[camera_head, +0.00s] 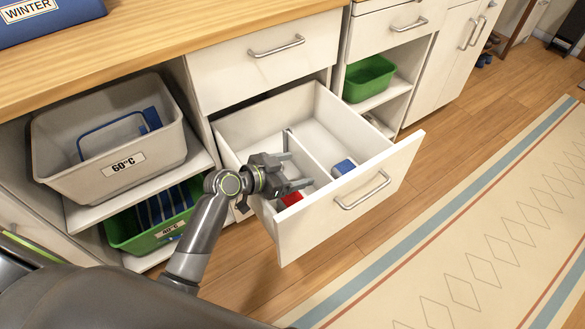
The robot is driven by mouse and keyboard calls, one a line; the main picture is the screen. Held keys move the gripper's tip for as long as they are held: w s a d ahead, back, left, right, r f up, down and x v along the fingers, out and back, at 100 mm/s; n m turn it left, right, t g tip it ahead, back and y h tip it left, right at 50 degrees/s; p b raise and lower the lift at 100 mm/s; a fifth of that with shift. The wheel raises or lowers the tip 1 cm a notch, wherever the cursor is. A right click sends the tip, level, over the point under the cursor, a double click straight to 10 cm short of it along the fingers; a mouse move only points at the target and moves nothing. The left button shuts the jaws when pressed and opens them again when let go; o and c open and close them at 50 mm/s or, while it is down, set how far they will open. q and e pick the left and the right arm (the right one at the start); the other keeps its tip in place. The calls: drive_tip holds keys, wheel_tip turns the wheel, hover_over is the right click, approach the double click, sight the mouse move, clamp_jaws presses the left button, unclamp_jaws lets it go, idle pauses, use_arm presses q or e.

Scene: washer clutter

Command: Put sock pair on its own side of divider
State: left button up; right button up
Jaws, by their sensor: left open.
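An open white drawer (352,201) has a thin divider (306,156) running front to back inside it. A small blue bundle (343,167), which looks like folded socks, lies in the right compartment near the front. A red item (291,199) lies in the left compartment near the front; my gripper partly hides it, and I cannot tell if it is a sock pair. My left gripper (297,171) is over the left compartment, beside the divider. It is open, with nothing visible between its fingers. My right gripper is out of view.
A grey bin labelled 60°C (70,172) sits on the left shelf, above a green bin (125,232) labelled 40°C. A green basket (369,79) stands in a cubby at the right. A wooden counter (160,40) runs above. The striped rug (470,240) is clear.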

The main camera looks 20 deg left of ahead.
use_arm(q)
drive_tip(key=p+v, duration=0.1)
drive_tip(key=v, duration=1.6)
drive_tip(key=shift+r+p, duration=0.2)
drive_tip(key=shift+p, duration=0.15)
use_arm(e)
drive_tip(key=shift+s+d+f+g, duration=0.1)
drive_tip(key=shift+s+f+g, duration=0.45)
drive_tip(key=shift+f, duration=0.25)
use_arm(q)
drive_tip(key=shift+s+a, duration=0.1)
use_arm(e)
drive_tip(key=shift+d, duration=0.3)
